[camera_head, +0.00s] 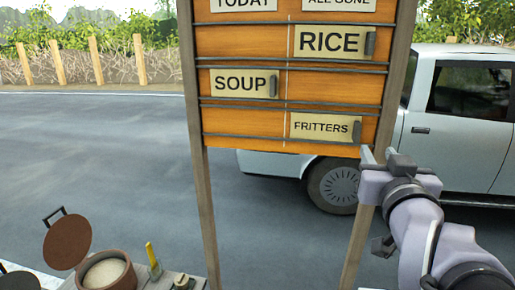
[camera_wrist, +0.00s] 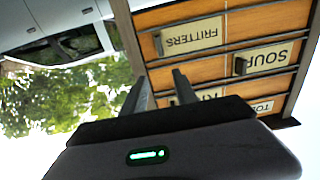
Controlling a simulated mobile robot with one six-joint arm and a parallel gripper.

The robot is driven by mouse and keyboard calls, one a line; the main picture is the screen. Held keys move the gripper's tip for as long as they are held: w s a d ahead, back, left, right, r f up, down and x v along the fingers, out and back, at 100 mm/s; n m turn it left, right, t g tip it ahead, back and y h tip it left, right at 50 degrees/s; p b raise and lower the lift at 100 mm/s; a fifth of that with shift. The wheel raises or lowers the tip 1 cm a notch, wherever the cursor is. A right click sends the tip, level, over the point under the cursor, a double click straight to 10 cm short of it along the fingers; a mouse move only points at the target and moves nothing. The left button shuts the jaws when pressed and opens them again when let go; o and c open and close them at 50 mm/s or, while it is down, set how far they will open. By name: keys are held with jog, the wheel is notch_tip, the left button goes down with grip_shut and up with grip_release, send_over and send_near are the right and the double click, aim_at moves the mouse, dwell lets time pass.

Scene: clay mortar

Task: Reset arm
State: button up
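My arm reaches in from the lower right of the head view, and my gripper (camera_head: 377,155) is in front of the right post of the menu board (camera_head: 240,130), just below and right of the FRITTERS plate (camera_head: 320,126). In the wrist view my gripper (camera_wrist: 162,88) shows two dark fingers standing apart with nothing visible between them. The board appears upside down there, beyond the fingers. Whether the fingers touch the board cannot be told.
The board holds a RICE plate (camera_head: 330,42) and a SOUP plate (camera_head: 243,84) on rails. A brown pot (camera_head: 107,272) with a raised lid (camera_head: 67,242) stands at lower left. A grey pickup truck (camera_head: 455,130) is behind the board. The road at left is clear.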

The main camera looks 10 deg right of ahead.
jog(key=shift+s+f, duration=0.1)
jog(key=s+a+f+g+y+b, duration=0.1)
jog(key=s+a+f+g+b, duration=0.2)
jog(key=f, duration=0.5)
jog(key=s+a+f+m+g+y+b, duration=0.1)
jog(key=a+f+b, duration=0.1)
jog(key=f+b, duration=0.45)
jog(key=s+a+f+g+y+b, duration=0.1)
jog(key=s+a+f+b, duration=0.15)
jog(key=f, duration=0.65)
jog(key=s+a+f+g+y+b, duration=0.2)
jog(key=s+a+f, duration=0.3)
jog(key=f, duration=0.3)
jog(key=s+a+f+g+y+b, duration=0.2)
jog(key=s+a+f+g+b, duration=0.2)
jog(key=f, duration=0.4)
jog(key=shift+s+a+f+y+b, duration=0.3)
jog(key=shift+s+a+b, duration=0.45)
jog(key=shift+s+a, duration=0.5)
